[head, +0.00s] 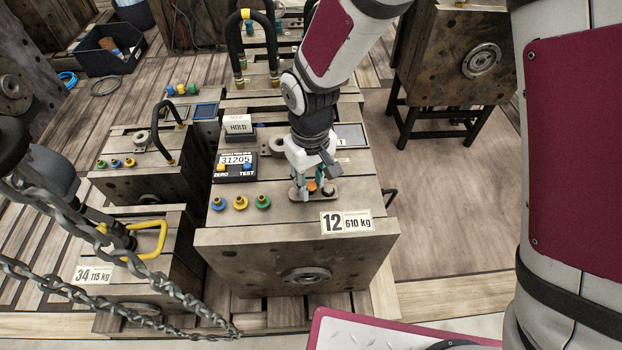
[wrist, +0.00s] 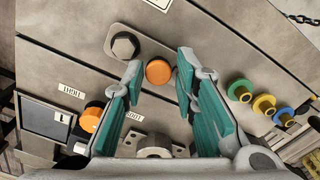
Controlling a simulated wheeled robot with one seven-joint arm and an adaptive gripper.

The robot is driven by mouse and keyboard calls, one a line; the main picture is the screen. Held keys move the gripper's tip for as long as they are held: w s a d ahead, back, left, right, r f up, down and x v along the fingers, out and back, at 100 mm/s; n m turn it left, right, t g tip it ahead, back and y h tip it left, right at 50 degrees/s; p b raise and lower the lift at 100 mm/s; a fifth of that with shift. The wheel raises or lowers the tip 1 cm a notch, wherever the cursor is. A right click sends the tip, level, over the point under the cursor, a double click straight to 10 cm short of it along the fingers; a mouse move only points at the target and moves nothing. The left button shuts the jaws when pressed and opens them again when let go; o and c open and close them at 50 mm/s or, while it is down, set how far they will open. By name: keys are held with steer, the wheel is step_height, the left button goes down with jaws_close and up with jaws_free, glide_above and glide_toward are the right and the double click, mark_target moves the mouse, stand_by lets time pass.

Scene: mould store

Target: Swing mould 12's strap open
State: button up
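Mould 12 (head: 290,240) is a large grey metal block with a "12 610 kg" label (head: 345,222) on its front top edge. The strap (head: 329,196) is a short metal plate lying on its top face near that label. In the wrist view the strap (wrist: 146,43) carries a dark hex bolt (wrist: 125,45) and a round orange knob (wrist: 158,72). My gripper (head: 308,190) points down over the strap. In the wrist view my gripper's (wrist: 160,70) teal fingers are apart, one on each side of the orange knob, with small gaps. The strap's lower end is partly hidden by the fingers.
Blue, yellow and green fittings (head: 240,202) stand left of the strap. A meter reading 31205 (head: 236,164) and a HOLD block (head: 238,127) lie behind them. Mould 34 (head: 150,275) stands left, with a chain (head: 110,302) in front. Floor is clear right of mould 12.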

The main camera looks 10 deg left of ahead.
mark_target(311, 185)
steer(key=shift+o, duration=0.3)
step_height(311, 185, up, 12)
stand_by(0.5)
steer(key=shift+d, duration=0.1)
steer(key=s+d+r+m, duration=0.25)
steer(key=d+r, duration=0.35)
steer(key=d, duration=0.3)
steer(key=s+d+r+m, duration=0.2)
steer(key=s+d+r, duration=0.25)
steer(key=d, duration=0.45)
steer(key=s+d+r+m, duration=0.1)
steer(key=s+d+m, duration=0.1)
steer(key=s+d, duration=0.45)
steer(key=s+d+r+m, duration=0.1)
steer(key=s+d+m, duration=0.15)
steer(key=s, duration=0.65)
step_height(311, 185, up, 25)
steer(key=d+t+p, duration=0.1)
steer(key=t+p, duration=0.3)
steer(key=p, duration=2)
steer(key=shift+s+r, duration=0.2)
steer(key=shift+s, duration=0.1)
